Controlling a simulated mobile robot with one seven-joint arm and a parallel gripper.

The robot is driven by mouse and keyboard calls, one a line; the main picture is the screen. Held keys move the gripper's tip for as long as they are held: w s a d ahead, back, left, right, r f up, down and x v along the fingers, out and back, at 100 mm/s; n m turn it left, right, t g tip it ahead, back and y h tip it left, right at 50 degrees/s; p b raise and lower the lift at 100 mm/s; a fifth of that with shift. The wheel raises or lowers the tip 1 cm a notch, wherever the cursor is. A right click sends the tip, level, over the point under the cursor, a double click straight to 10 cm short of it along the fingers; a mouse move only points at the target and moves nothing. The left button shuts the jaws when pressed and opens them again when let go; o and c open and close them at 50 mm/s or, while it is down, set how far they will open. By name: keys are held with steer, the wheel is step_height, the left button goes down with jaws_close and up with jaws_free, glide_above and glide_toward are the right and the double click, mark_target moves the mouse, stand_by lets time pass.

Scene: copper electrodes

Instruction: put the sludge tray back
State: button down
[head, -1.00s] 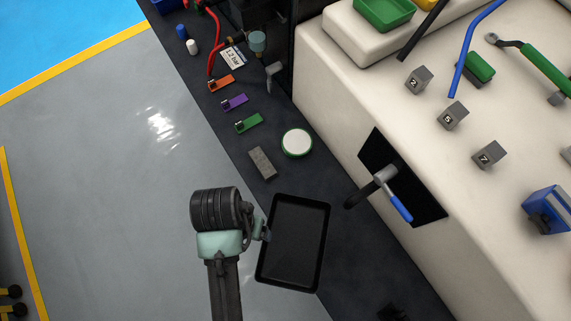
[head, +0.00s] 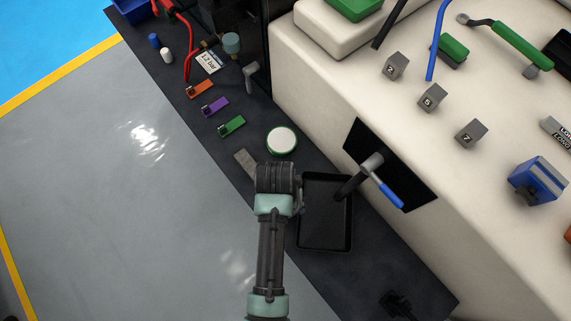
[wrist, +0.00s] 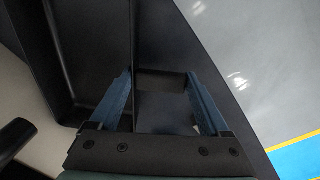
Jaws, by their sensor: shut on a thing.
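The sludge tray (head: 325,228) is a black, shallow, rectangular tray, empty as far as I can see. It is over the dark bench strip, beneath the dark drain pipe with a blue-handled valve (head: 384,184). My gripper (head: 299,200) is at the tray's left side and shut on it; my wrist partly hides that edge in the head view. In the wrist view, the tray (wrist: 92,40) fills the upper left, and a dark piece at its side sits between the two blue fingers (wrist: 162,88). I cannot tell whether the tray touches the surface below.
A round white-topped, green-rimmed dish (head: 282,141) is just above the tray in the head view. A grey block (head: 245,160) lies beside my wrist. The cream machine body (head: 420,150) rises on the right. The dark strip below the tray is mostly clear.

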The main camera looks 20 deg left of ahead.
steer(key=shift+f, duration=0.1)
jaws_free()
